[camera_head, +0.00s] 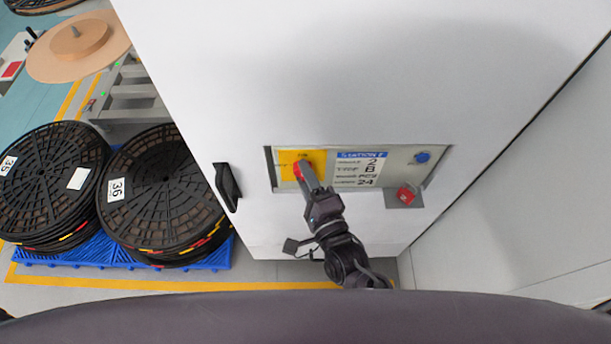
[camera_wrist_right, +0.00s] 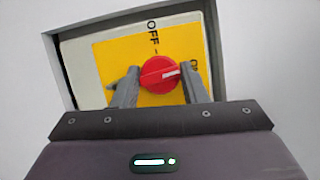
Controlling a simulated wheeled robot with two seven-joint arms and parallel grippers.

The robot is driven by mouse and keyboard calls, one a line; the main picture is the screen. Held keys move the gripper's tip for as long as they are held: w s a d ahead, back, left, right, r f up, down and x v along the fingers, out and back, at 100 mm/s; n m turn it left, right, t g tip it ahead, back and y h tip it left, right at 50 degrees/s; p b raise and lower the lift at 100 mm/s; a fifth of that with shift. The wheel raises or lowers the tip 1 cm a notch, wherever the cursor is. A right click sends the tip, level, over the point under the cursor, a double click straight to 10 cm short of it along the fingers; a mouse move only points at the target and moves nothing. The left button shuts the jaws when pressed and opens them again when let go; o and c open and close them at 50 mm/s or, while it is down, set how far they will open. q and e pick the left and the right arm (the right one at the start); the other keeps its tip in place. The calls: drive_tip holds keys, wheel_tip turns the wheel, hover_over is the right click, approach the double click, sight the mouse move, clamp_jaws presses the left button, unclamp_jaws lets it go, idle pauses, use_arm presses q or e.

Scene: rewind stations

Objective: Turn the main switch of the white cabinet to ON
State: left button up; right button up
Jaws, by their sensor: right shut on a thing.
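The white cabinet (camera_head: 290,75) stands in front of me with a recessed panel. Its main switch is a red knob (camera_wrist_right: 158,73) on a yellow plate (camera_wrist_right: 118,55), seen close in the right wrist view. OFF is printed at the top of that view, and the label at the right, partly hidden by a finger, looks like ON. The knob's white mark points right, towards that label. My right gripper (camera_wrist_right: 157,88) is shut on the knob, one finger on each side. In the head view the right gripper (camera_head: 304,174) covers most of the knob. My left gripper is not in view.
The panel also holds a station label (camera_head: 358,170), a blue button (camera_head: 422,157) and a red switch (camera_head: 405,195). A black door handle (camera_head: 228,186) sticks out at the left. Black reels (camera_head: 160,190) stand on blue pallets (camera_head: 130,254) at the left.

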drive_tip(key=o, duration=0.9)
drive_tip(key=shift+f, duration=0.1)
drive_tip(key=shift+s+f, duration=0.1)
